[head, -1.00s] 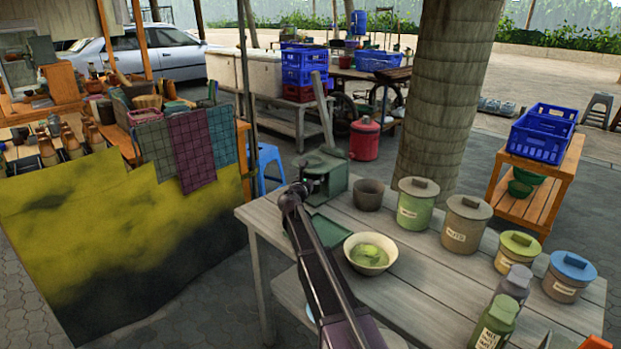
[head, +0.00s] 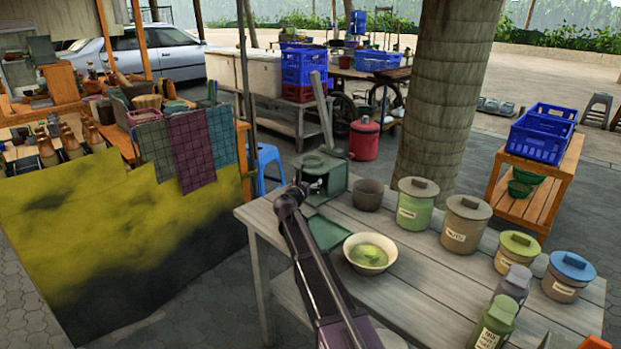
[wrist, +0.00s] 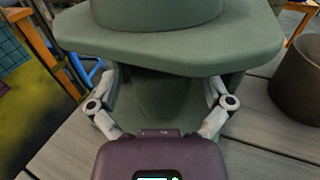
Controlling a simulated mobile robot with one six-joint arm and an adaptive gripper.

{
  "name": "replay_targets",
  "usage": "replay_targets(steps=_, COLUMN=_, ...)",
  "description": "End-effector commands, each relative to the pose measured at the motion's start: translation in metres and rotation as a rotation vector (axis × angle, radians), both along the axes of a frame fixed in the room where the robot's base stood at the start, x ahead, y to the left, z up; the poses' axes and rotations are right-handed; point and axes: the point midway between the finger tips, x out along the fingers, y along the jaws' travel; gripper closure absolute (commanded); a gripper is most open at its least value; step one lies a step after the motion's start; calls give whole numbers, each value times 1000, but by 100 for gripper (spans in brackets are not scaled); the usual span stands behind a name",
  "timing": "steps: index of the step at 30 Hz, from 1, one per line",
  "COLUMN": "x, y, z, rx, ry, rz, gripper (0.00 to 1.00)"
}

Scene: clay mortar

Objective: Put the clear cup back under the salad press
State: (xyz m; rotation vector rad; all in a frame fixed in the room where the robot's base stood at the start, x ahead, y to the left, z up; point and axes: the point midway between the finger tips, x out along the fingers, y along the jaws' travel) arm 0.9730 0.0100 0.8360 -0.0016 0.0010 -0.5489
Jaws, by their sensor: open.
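The salad press (head: 325,172) is a dark green boxy machine at the far left of the grey wooden table. In the wrist view its wide green upper part (wrist: 175,45) fills the top, with a shadowed opening below. My gripper (wrist: 162,86) is open there, its fingers apart on either side of the opening, under the overhang. A faint rounded outline shows between the fingers; I cannot tell whether it is the clear cup. The cup is not clearly visible in either view.
A brown pot (head: 368,194) stands right of the press, and it also shows in the wrist view (wrist: 301,85). A green tray (head: 327,233) and a cream bowl (head: 367,267) with green contents lie in front. Lidded canisters (head: 415,203) stand to the right. Bare boards lie between.

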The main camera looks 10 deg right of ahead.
Motion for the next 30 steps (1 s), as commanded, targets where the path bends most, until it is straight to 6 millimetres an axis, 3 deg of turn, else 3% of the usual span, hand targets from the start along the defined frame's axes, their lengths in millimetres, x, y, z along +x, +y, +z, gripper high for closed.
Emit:
replay_targets(steps=6, x=-35, y=20, z=0, rx=0, ry=0, rz=2, gripper=0)
replay_targets(steps=15, x=-71, y=42, z=0, rx=0, ry=0, rz=0, gripper=0)
replay_targets(steps=30, x=-82, y=52, z=0, rx=0, ry=0, rz=1, gripper=0)
